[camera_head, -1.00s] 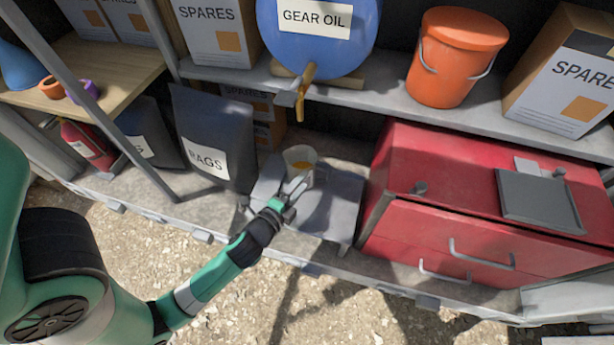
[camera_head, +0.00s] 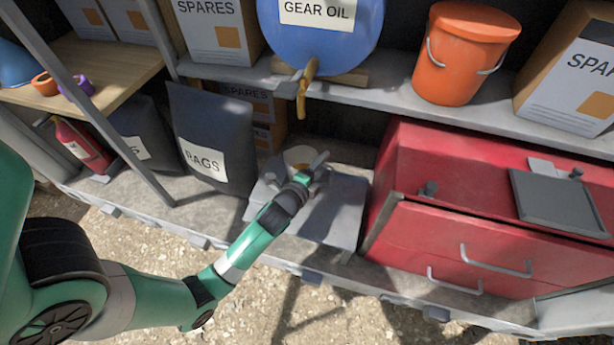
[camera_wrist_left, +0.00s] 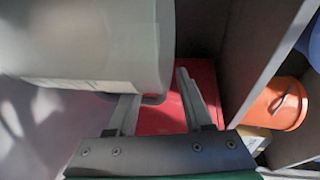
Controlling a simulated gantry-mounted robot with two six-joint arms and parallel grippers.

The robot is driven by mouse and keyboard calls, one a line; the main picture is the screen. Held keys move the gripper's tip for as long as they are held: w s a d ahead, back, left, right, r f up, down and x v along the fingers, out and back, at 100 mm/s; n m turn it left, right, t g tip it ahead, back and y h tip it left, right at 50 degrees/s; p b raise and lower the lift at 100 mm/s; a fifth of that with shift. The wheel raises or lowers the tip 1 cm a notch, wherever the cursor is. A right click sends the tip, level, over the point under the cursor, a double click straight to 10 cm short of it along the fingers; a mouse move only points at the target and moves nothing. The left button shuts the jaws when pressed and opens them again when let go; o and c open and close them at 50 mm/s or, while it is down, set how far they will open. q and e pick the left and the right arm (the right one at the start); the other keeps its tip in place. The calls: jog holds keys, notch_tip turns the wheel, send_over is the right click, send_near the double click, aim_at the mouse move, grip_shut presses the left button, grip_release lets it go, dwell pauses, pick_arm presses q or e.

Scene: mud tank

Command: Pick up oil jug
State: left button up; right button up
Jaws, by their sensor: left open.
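The oil jug (camera_head: 298,155) is a pale, open-topped vessel with yellowish oil inside. It stands on a grey platform (camera_head: 340,215) below the blue drum, partly hidden behind my left gripper (camera_head: 318,168). My left gripper reaches in from the front and is at the jug's right side. In the left wrist view the jug (camera_wrist_left: 90,40) fills the upper left, close to the camera. There the left gripper (camera_wrist_left: 160,90) is open, with one finger partly behind the jug's lower edge and the other to its right. I cannot tell whether they touch.
A blue gear oil drum (camera_head: 318,35) with a yellow tap (camera_head: 306,90) sits on the shelf above. A red tool chest (camera_head: 450,190) stands close on the right, a dark rags bag (camera_head: 210,130) on the left. An orange bucket (camera_head: 463,60) is on the upper shelf.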

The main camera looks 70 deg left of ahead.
pick_arm(q)
grip_shut()
jog(key=shift+r, duration=0.15)
dwell(1.1)
